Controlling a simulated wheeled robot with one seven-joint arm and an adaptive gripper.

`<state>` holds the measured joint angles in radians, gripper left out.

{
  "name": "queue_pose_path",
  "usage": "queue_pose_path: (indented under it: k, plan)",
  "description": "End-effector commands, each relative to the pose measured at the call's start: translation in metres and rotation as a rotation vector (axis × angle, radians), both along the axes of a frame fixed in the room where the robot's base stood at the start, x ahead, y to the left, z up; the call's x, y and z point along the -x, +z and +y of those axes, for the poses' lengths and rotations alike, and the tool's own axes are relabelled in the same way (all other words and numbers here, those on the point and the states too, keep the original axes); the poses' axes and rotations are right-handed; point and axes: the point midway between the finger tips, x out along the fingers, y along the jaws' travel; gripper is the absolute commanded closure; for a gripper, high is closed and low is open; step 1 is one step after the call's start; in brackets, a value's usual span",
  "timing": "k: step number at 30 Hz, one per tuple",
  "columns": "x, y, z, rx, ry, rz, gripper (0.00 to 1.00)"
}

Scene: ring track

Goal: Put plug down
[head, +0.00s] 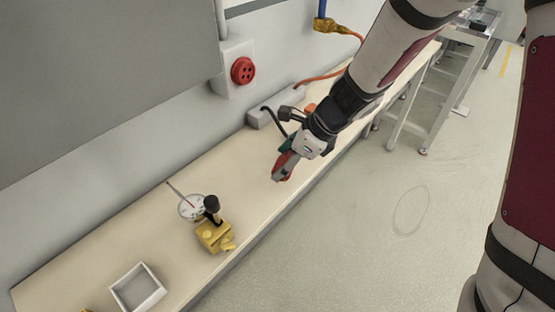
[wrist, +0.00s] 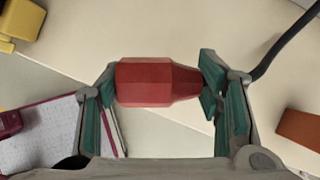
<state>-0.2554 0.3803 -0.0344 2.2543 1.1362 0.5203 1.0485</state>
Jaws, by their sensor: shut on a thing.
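The plug is red with a tapered end. In the wrist view the plug (wrist: 158,82) lies crosswise between the green finger pads of my gripper (wrist: 165,92), which is shut on it. In the head view the plug (head: 283,170) shows at the end of my gripper (head: 288,160), over the cream bench (head: 240,160). I cannot tell whether the plug touches the bench top. A red round socket (head: 243,71) is on the white wall box behind the bench.
A yellow device with a black knob (head: 214,236) stands left on the bench, beside a round dial (head: 191,207). An open white tray (head: 137,288) is at the near left. A grey block (head: 262,118) with a black cable sits against the wall. The bench between is clear.

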Motion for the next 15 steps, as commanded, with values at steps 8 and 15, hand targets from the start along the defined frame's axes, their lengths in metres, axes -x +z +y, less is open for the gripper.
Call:
queue_pose_path:
  k: [8, 15]
  plan:
    - [-0.035, -0.004, 0.019, 0.0, 0.002, -0.001, 0.71]
    - [-0.037, -0.031, 0.02, 0.0, -0.001, 0.003, 0.71]
